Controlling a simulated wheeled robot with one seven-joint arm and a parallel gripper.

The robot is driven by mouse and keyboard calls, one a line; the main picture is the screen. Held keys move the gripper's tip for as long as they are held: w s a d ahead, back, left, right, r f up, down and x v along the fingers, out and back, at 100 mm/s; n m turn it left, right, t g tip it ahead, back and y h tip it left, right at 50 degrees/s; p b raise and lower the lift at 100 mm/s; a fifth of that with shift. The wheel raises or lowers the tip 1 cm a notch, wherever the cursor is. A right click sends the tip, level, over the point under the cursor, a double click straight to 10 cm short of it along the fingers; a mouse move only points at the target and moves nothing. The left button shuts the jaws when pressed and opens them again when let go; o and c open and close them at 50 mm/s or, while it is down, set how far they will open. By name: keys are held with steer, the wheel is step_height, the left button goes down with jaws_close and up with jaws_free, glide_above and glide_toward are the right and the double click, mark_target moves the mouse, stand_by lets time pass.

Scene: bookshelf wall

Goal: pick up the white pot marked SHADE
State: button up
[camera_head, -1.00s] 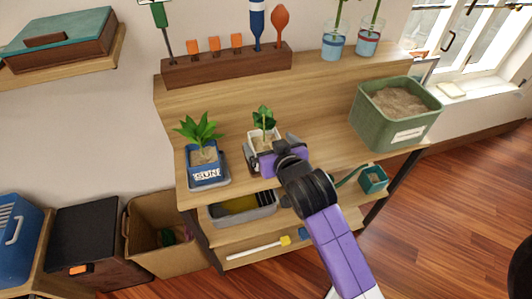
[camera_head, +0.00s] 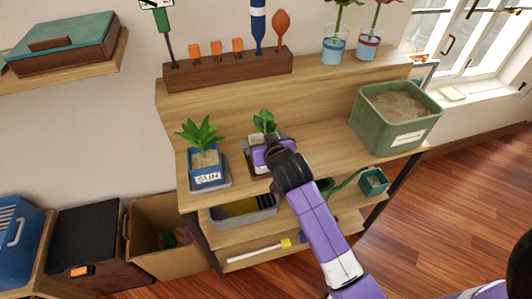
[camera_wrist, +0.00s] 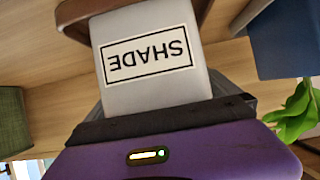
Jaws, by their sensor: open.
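The white pot marked SHADE (camera_wrist: 150,85) fills the middle of the wrist view, its label upside down there. In the head view its small green plant (camera_head: 264,121) shows behind my gripper (camera_head: 268,143), which hides most of the pot. The pot stands on a brown saucer (camera_wrist: 75,14) on the bench top. My gripper is open and right at the pot, with its dark fingers showing at both sides of the pot in the wrist view. I cannot tell whether they touch it.
A blue pot marked SUN (camera_head: 207,172) with a plant stands close on the left. A green planter of soil (camera_head: 375,128) stands on the right. A wooden tool rack (camera_head: 225,69) and two glass vases (camera_head: 334,52) stand on the raised back shelf.

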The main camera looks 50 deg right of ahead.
steer(key=c, duration=1.6)
steer(key=shift+r, duration=0.1)
steer(key=shift+c, duration=1.4)
